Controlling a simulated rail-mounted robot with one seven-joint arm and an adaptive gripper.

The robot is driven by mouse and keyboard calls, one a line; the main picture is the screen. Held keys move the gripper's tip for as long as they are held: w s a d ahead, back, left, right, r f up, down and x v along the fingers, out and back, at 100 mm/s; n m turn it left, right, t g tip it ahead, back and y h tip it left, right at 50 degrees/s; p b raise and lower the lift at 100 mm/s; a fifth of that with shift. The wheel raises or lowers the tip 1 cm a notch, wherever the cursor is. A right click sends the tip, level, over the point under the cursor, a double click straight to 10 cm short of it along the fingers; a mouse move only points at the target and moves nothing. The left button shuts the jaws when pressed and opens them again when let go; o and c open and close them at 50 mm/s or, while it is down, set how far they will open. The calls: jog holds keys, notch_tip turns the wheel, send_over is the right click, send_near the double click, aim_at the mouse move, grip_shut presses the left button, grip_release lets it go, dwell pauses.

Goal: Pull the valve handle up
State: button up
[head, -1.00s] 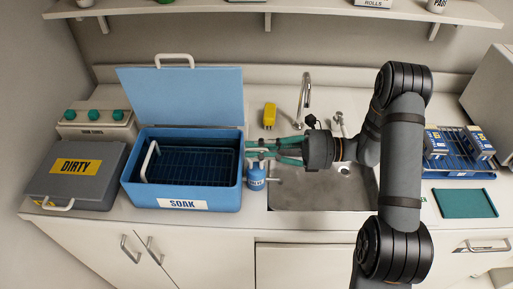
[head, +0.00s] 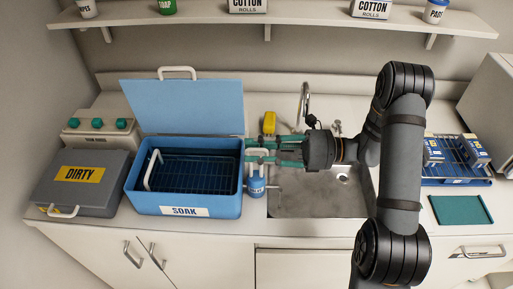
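A small blue cylinder with a pale upper part (head: 256,184) stands at the right side of the blue SOAK bin (head: 185,205), and a thin stem sticks out to its right. It looks like the valve, but its handle is too small and too covered by my gripper to make out. My gripper (head: 262,152) reaches in from the right, above the sink's left edge, with its teal fingers pointing left at the bin's right wall. The fingers are apart, one above the other in the picture, over the top of the cylinder. I cannot tell whether they touch it.
The bin's blue lid (head: 190,106) stands open behind it. A yellow object (head: 269,122) and the faucet (head: 304,100) are behind my gripper. The sink (head: 315,198) is below my arm. A grey DIRTY box (head: 82,183) is at the left, a blue rack (head: 455,170) at the right.

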jog(key=shift+d, duration=0.1)
jog(key=d, duration=1.1)
jog(key=shift+w+d, duration=0.35)
jog(key=shift+d, duration=0.05)
jog(key=a, duration=1.2)
jog(key=shift+s, duration=0.35)
jog(key=shift+f+b, duration=0.55)
jog(key=shift+f, duration=0.4)
